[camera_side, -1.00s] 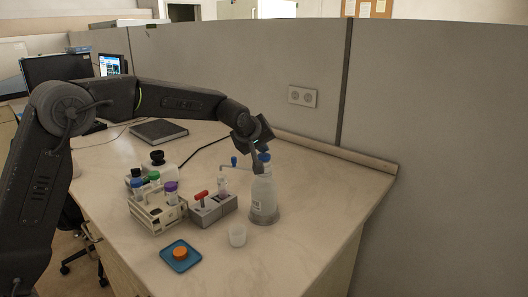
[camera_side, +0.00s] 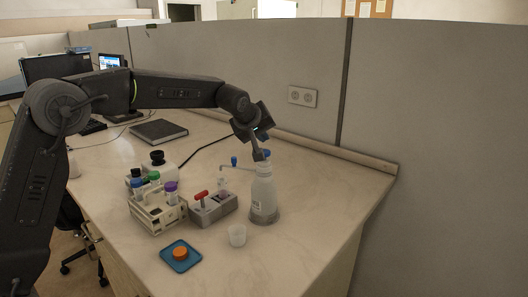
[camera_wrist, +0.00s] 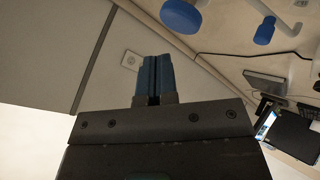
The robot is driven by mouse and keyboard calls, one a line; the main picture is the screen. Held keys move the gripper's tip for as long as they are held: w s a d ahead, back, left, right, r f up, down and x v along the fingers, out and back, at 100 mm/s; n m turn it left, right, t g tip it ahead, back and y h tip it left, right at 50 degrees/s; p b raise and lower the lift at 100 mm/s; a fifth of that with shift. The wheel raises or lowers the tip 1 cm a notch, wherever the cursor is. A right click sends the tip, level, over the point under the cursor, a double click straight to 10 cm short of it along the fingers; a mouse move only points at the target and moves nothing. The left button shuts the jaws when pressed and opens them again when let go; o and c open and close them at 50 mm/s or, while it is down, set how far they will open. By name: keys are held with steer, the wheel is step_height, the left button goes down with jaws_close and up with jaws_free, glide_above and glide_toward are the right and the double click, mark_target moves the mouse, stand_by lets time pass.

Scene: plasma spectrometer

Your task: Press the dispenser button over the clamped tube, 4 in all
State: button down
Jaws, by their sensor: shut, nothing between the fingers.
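The dispenser is a translucent white bottle (camera_side: 264,195) standing upright on the desk. Its blue button (camera_side: 267,154) is on top, partly behind my gripper's fingertips. A thin spout with a blue knob (camera_side: 234,161) reaches left from it over the clamp. The clamped tube (camera_side: 222,184) stands in a grey clamp block (camera_side: 214,210) with a red handle; its contents are too small to tell. My gripper (camera_side: 259,155) is shut and empty, pointing down beside the button; contact cannot be told. In the wrist view my shut fingers (camera_wrist: 153,78) show, with the blue button (camera_wrist: 181,15) above right.
A white rack (camera_side: 157,215) of colour-capped tubes stands left of the clamp, with a black-capped bottle (camera_side: 160,171) behind. The desk's right side is clear.

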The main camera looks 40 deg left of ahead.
steer(key=shift+r, duration=2.1)
stand_by(0.9)
step_height(320, 180, up, 4)
steer(key=shift+f, duration=0.1)
steer(key=shift+f, duration=0.15)
steer(key=shift+f, duration=4.3)
steer(key=shift+f, duration=0.15)
steer(key=shift+f, duration=0.25)
